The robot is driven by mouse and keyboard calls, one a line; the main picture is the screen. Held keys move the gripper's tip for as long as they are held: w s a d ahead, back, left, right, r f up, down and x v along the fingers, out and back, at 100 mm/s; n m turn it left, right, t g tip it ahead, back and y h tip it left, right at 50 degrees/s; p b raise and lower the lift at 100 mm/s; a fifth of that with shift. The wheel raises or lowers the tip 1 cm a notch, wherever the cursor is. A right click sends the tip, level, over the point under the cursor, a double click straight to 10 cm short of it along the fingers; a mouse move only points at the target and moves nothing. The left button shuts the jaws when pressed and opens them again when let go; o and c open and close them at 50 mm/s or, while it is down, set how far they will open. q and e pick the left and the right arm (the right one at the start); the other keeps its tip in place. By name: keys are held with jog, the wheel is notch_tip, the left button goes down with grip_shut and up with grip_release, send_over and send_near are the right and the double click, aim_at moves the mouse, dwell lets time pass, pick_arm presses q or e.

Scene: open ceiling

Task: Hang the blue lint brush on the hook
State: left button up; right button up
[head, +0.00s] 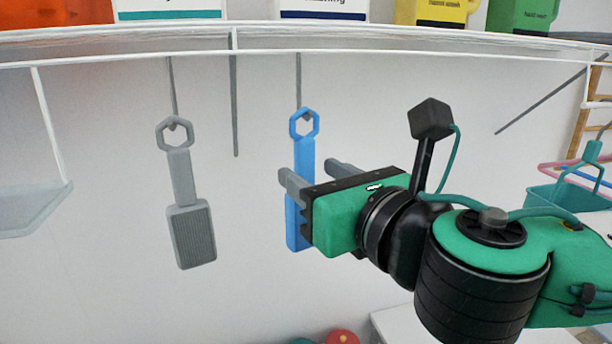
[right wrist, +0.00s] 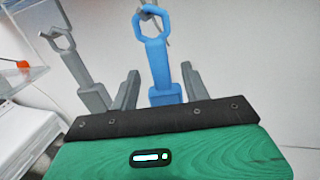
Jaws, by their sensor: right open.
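The blue lint brush (head: 304,150) hangs upright in the head view, its hexagonal ring at the tip of a grey hook (head: 299,85) under the shelf. My right gripper (head: 308,170) is open, with one finger on each side of the brush's lower part; it covers part of the brush head. In the right wrist view the blue brush (right wrist: 156,60) stands between the two spread fingers (right wrist: 160,82), its ring at the hook tip. Whether the fingers touch the brush I cannot tell. My left gripper is not in view.
A grey brush (head: 186,200) hangs on another hook to the left. An empty hook rod (head: 235,105) lies between the two. A white shelf (head: 130,45) with boxes and jugs runs above. A teal basket (head: 570,195) is at the right.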

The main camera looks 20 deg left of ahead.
jog(key=b+v, duration=0.4)
jog(key=v, duration=0.7)
jog(key=w+d+f+m+h, duration=0.1)
jog(key=w+d+f+m, duration=0.1)
jog(key=w+f+m, duration=0.5)
jog(key=w+d+f+m+h, duration=0.1)
jog(key=w+f+m, duration=0.2)
jog(key=f+m, duration=0.75)
jog(key=d+f+m+g+h, duration=0.1)
jog(key=d+f+m+h, duration=0.3)
jog(key=f+m, duration=0.5)
jog(key=d+f+m+h, duration=0.2)
jog(key=d+f+m, duration=0.45)
jog(key=f, duration=0.45)
jog(key=s+d+f+m+g+h, duration=0.35)
jog(key=s+d+f+m, duration=0.2)
jog(key=s+f, duration=0.45)
jog(key=s+d+f+m+g+h, duration=0.2)
jog(key=s+d+f+m+g, duration=0.25)
jog(key=s+d+f, duration=0.55)
notch_tip(320, 180, down, 35)
jog(key=a, duration=0.3)
jog(key=s+d+f+g, duration=0.1)
jog(key=s+f, duration=0.8)
jog(key=s+d+f, duration=0.2)
jog(key=s+f, duration=0.7)
jog(key=shift+d+f+g, duration=0.25)
jog(key=shift+d+g, duration=0.1)
jog(key=shift+g, duration=0.05)
